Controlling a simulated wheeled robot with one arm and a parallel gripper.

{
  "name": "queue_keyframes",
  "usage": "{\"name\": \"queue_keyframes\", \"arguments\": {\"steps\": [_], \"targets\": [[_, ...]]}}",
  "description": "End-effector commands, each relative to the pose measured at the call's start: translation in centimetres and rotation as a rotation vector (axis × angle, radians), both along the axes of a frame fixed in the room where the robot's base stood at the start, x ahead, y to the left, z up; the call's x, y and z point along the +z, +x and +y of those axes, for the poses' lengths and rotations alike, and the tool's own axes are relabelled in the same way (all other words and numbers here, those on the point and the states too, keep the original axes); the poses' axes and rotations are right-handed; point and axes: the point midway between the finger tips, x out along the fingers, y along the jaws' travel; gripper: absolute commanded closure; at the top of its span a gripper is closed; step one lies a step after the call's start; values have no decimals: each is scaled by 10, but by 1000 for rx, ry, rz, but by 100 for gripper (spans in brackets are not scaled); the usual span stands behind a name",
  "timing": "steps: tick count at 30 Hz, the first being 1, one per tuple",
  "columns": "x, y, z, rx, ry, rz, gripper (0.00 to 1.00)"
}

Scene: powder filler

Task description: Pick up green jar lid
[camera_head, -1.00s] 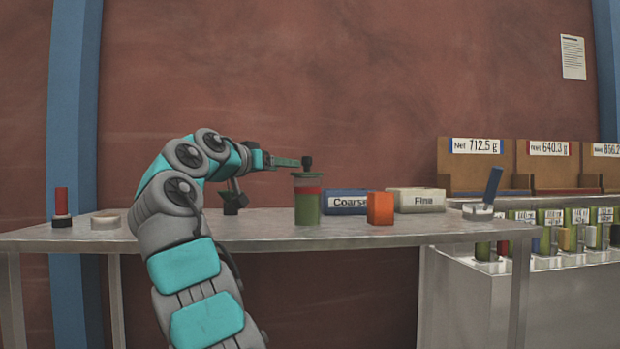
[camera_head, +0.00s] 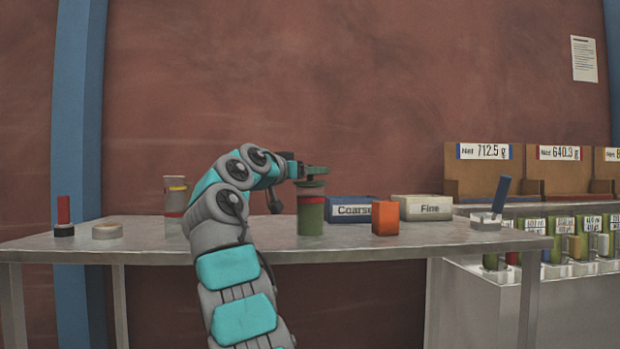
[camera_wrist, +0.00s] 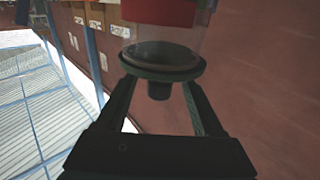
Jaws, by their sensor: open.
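My gripper (camera_head: 314,171) is just above the lid in the head view. In the wrist view my gripper (camera_wrist: 158,84) is open, with one finger on each side of the knob. Whether the fingers touch it cannot be told.
The blue Coarse box (camera_head: 350,209), orange block (camera_head: 385,215) and white Fine box (camera_head: 424,208) stand right of the jar. Another jar (camera_head: 174,200) is partly behind my arm.

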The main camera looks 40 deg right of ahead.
Motion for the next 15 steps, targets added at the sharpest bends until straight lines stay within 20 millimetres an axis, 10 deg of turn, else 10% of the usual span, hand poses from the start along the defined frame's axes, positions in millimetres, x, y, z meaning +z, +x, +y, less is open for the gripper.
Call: {"name": "queue_keyframes", "arguments": {"steps": [6,15], "targets": [[0,0,-1,1,-1,-1,32],[0,0,-1,0,0,-1,66]]}}
